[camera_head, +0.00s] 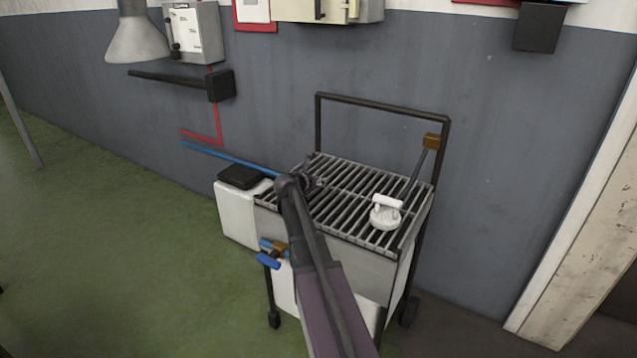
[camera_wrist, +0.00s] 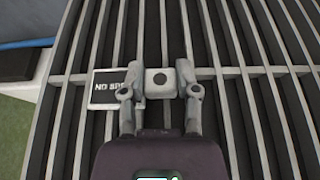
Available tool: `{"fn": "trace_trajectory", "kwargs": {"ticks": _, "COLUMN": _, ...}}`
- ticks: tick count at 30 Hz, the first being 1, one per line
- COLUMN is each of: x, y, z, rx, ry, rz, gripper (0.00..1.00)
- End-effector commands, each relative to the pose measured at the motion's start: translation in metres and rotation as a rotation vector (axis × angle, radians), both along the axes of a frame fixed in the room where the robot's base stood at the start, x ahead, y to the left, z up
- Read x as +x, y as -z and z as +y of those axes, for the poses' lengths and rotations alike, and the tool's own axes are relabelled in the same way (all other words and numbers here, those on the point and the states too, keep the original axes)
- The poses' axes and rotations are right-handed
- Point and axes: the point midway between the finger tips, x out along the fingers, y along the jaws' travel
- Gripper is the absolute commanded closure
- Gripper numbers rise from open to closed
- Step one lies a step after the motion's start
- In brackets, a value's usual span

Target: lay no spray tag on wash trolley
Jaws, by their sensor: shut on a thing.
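The no spray tag (camera_wrist: 103,84) shows in the wrist view as a dark plate with a pale rim and the letters "NO SP"; the rest is hidden behind my left finger. A pale block (camera_wrist: 160,83) with a dark hole, which looks like part of the tag, sits between my fingers. My gripper (camera_wrist: 158,84) is shut on it, low over the grate. The wash trolley (camera_head: 347,242) has a slatted metal top, and my gripper (camera_head: 311,181) is over its left part. I cannot tell whether the tag touches the slats.
A white brush-like tool (camera_head: 386,216) lies on the right of the grate. A white container with a black lid (camera_head: 244,177) stands at the trolley's left, near a blue rod or hose (camera_head: 228,157). A dark handle frame (camera_head: 380,104) rises behind. The grate's middle looks clear.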

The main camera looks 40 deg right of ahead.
Motion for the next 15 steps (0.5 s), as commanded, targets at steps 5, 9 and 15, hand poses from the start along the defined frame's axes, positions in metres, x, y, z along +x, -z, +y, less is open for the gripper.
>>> {"fn": "trace_trajectory", "kwargs": {"ticks": 5, "x": 0.0002, "y": -0.0006, "z": 0.0002, "rx": 0.0, "ry": 0.0, "rz": 0.0, "gripper": 0.83}}
{"fn": "trace_trajectory", "kwargs": {"ticks": 9, "x": 0.0001, "y": 0.0019, "z": 0.0003, "rx": 0.0, "ry": 0.0, "rz": 0.0, "gripper": 0.83}}
{"fn": "trace_trajectory", "kwargs": {"ticks": 15, "x": 0.0002, "y": 0.0023, "z": 0.0004, "rx": 0.0, "ry": 0.0, "rz": 0.0, "gripper": 0.25}}
